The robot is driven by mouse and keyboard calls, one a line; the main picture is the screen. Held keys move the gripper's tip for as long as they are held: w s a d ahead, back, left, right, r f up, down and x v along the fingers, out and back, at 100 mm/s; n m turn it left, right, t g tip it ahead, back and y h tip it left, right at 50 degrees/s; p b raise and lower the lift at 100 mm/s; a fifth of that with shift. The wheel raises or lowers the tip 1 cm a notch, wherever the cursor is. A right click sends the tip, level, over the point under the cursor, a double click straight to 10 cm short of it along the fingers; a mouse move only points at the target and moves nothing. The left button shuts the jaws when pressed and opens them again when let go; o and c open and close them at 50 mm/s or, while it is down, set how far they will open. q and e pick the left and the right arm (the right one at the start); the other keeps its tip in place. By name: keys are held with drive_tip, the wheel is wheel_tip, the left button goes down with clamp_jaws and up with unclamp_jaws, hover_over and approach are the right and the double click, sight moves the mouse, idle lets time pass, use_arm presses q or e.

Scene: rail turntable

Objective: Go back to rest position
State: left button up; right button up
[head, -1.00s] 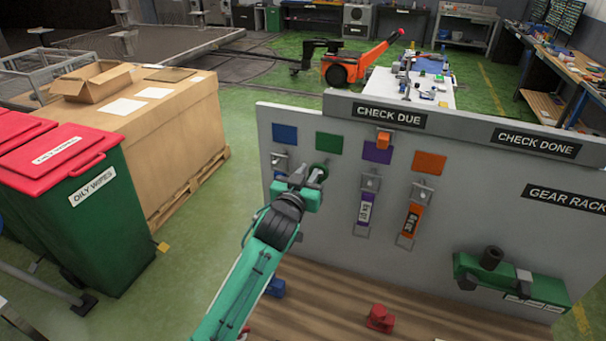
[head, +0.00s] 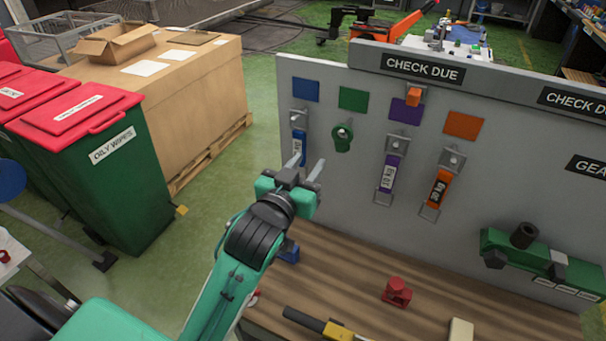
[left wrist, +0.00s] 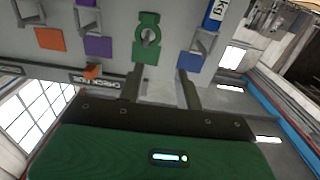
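My left gripper (head: 305,170) is in front of the left part of the grey board (head: 440,115), below the green tag (head: 342,137). Its two fingers stand apart with nothing between them. The left wrist view also shows the open left gripper (left wrist: 161,90), with the green tag (left wrist: 148,35) beyond the fingers. The green tag sits on the board under a green square (head: 353,98). A blue tag (head: 299,147), a purple tag (head: 387,175) and an orange tag (head: 439,188) hang from holders. The left fingers partly hide the blue tag's lower end. My right gripper is not in view.
A wooden bench (head: 330,285) below the board carries a red part (head: 397,292), a yellow-and-black tool (head: 318,324) and a blue part (head: 288,252). Red-lidded bins (head: 95,165) and a large carton (head: 185,105) stand left.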

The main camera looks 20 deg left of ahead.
use_arm(q)
drive_tip(key=s+a+f+g, duration=0.1)
drive_tip(key=s+f+g, duration=0.35)
drive_tip(key=f, duration=0.45)
drive_tip(key=s+a+f+g, duration=0.1)
drive_tip(key=s+f+g, duration=0.2)
drive_tip(key=s+f, duration=0.35)
drive_tip(key=s+f+m+g, duration=0.2)
drive_tip(key=s+f+g, duration=0.5)
drive_tip(key=s+f, duration=0.7)
wheel_tip(320, 180, down, 30)
drive_tip(key=s+g, duration=0.1)
drive_tip(key=s+a+f, duration=0.2)
drive_tip(key=s+f, duration=0.7)
drive_tip(key=f, duration=0.1)
drive_tip(key=s+a+f+g, duration=0.1)
drive_tip(key=s+f, duration=0.8)
drive_tip(key=s, duration=0.1)
drive_tip(key=shift+s+a+f+y, duration=0.3)
drive_tip(key=shift+a+f, duration=0.1)
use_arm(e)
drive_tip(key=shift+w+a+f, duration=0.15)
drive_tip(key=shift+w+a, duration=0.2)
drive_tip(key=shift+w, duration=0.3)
